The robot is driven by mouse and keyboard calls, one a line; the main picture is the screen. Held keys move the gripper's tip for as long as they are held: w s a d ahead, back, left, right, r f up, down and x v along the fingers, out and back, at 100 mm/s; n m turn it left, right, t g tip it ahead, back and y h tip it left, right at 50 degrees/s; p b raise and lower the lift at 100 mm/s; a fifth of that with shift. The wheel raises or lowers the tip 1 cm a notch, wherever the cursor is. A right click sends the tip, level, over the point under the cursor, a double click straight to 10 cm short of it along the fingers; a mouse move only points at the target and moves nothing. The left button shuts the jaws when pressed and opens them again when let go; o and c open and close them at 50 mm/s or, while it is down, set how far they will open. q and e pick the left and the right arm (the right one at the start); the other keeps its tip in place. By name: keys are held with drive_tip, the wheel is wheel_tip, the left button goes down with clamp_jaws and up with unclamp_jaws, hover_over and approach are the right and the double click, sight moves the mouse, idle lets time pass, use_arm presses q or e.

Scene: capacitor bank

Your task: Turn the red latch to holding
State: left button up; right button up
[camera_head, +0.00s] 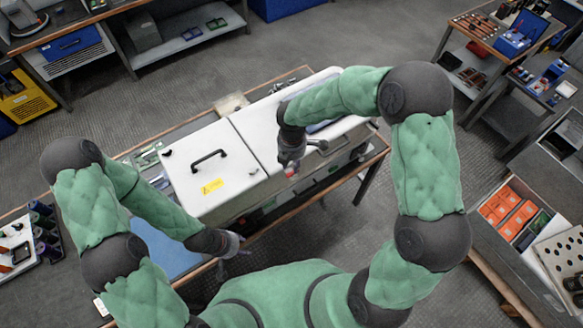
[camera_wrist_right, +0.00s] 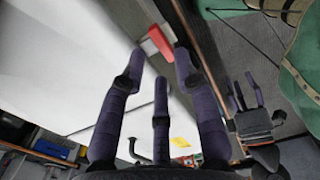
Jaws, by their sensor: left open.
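The red latch (camera_wrist_right: 160,42) is a small red block on the edge of the white cabinet (camera_head: 207,165); in the head view my right gripper mostly covers that spot. My right gripper (camera_head: 292,158) is over the cabinet's front edge. In the right wrist view its dark fingers (camera_wrist_right: 160,65) are spread, with the latch just beyond the tips, between the outer two. I cannot tell whether a finger touches it. My left gripper (camera_head: 236,250) hangs open and empty in front of the cabinet's lower left corner; it also shows in the wrist view (camera_wrist_right: 246,98).
A black handle (camera_head: 209,158) and a yellow warning label (camera_head: 212,187) are on the cabinet's lid. The cabinet stands on a wooden-edged bench with a blue mat (camera_head: 165,250) at the left. A bin with orange boxes (camera_head: 500,207) stands at the right. Grey floor lies beyond the bench.

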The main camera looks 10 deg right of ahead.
sight(292, 171)
drive_tip(key=shift+f, duration=2)
clamp_jaws()
drive_tip(key=shift+d+f+m+b, duration=0.1)
drive_tip(key=shift+m+b, duration=0.85)
drive_tip(key=shift+m, duration=0.35)
drive_tip(key=shift+m+b, duration=0.4)
drive_tip(key=shift+m, duration=0.5)
unclamp_jaws()
